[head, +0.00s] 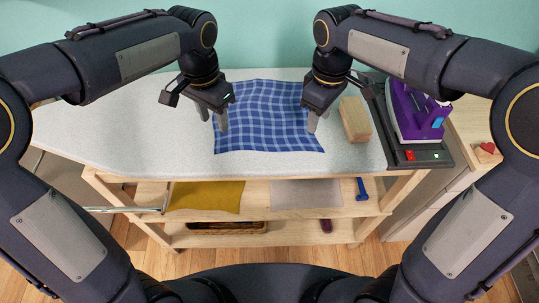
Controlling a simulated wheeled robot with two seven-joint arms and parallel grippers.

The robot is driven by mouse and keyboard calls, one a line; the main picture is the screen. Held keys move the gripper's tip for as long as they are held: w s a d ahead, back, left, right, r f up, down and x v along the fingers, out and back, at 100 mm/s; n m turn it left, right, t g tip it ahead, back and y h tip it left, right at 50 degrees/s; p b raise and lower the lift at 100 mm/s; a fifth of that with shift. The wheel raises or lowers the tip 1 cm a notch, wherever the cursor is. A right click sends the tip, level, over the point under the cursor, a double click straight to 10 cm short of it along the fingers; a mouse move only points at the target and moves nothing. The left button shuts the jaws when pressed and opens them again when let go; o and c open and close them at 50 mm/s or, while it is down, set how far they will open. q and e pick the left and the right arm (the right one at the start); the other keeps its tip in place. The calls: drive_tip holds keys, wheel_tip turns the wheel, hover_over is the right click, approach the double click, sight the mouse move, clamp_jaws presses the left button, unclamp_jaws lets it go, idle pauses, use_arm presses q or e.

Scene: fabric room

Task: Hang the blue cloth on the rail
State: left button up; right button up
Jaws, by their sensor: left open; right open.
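The blue checked cloth (265,120) lies spread flat on the grey ironing surface (120,130), near its middle. My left gripper (212,117) is open above the cloth's left edge, with its fingers pointing down. My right gripper (319,117) is open at the cloth's right edge, also pointing down. I cannot tell whether either gripper touches the cloth. A metal rail (120,209) sticks out to the left at the front of the wooden stand, below the surface.
A wooden block (355,119) stands right of the cloth. A purple iron (415,112) rests on a dark base (430,154) further right. A shelf below holds a yellow cloth (205,196), a grey cloth (306,193) and a blue item (361,189). The surface's left part is clear.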

sight(223, 146)
use_arm(q)
drive_tip(key=shift+w+d+f, duration=0.15)
drive_tip(key=shift+f, duration=1.9)
drive_tip(key=shift+w+d+f, duration=0.1)
drive_tip(key=shift+d+f, duration=0.05)
drive_tip(key=shift+f, duration=1.9)
use_arm(e)
drive_tip(key=shift+w+a+f, duration=0.1)
drive_tip(key=shift+w+f, duration=0.05)
drive_tip(key=shift+f, duration=1.9)
drive_tip(key=shift+w+a+f, duration=0.1)
drive_tip(key=shift+f, duration=1.9)
use_arm(q)
drive_tip(key=shift+f, duration=0.1)
use_arm(e)
drive_tip(key=shift+f, duration=0.1)
